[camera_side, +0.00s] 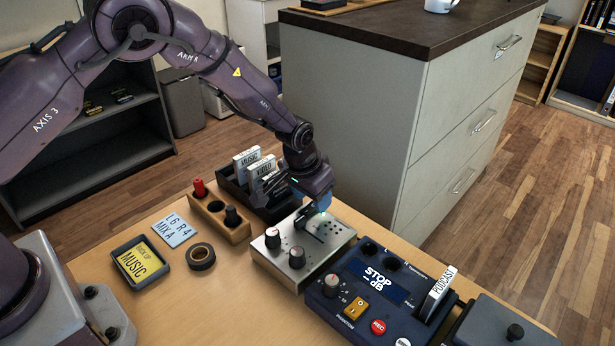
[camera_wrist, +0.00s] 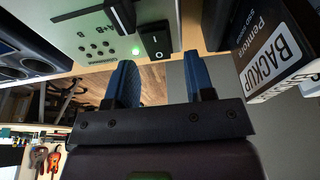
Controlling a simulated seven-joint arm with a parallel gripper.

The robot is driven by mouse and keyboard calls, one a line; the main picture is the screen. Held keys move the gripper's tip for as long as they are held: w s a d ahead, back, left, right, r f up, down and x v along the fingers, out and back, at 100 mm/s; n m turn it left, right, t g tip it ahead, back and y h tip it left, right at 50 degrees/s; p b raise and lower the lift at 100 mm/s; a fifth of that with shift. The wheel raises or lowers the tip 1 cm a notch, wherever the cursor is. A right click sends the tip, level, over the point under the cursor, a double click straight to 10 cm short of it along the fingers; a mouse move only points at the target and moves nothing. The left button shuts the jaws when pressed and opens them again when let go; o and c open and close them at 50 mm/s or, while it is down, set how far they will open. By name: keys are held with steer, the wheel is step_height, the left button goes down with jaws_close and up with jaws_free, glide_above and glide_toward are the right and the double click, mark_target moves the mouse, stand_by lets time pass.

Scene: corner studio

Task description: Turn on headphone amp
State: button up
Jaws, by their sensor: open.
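The headphone amp is a silver box (camera_side: 304,262) with black knobs, on the wooden desk in the side view. In the wrist view its face (camera_wrist: 90,35) fills the upper left. A black rocker switch (camera_wrist: 157,42) marked with a line and a circle sits near its edge, beside a lit green light (camera_wrist: 135,50). My gripper (camera_side: 310,212) is over the amp's far part and hides some of it. In the wrist view my gripper (camera_wrist: 160,58) is open, its blue fingers apart with nothing between them. The switch lies just beyond the fingertips; contact cannot be told.
A dark blue recorder (camera_side: 383,318) with a PODCAST card (camera_side: 437,292) stands to the right. A black holder of labelled cases (camera_side: 248,163) and a wooden block with plugs (camera_side: 222,216) are to the left. A BACKUP box (camera_wrist: 272,50) is close on the right in the wrist view.

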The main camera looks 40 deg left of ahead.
steer(key=v, duration=1.2)
steer(key=shift+s, duration=0.1)
steer(key=s+a+r+t, duration=0.1)
steer(key=s+a+r, duration=0.1)
steer(key=s+r, duration=0.3)
steer(key=s+a+r, duration=0.3)
steer(key=s+r, duration=0.3)
steer(key=s, duration=0.7)
steer(key=s+a+r+t, duration=0.1)
steer(key=s+a+r, duration=0.2)
steer(key=s+r, duration=0.3)
steer(key=s, duration=0.3)
steer(key=shift+r+t, duration=0.2)
steer(key=shift+t, duration=0.1)
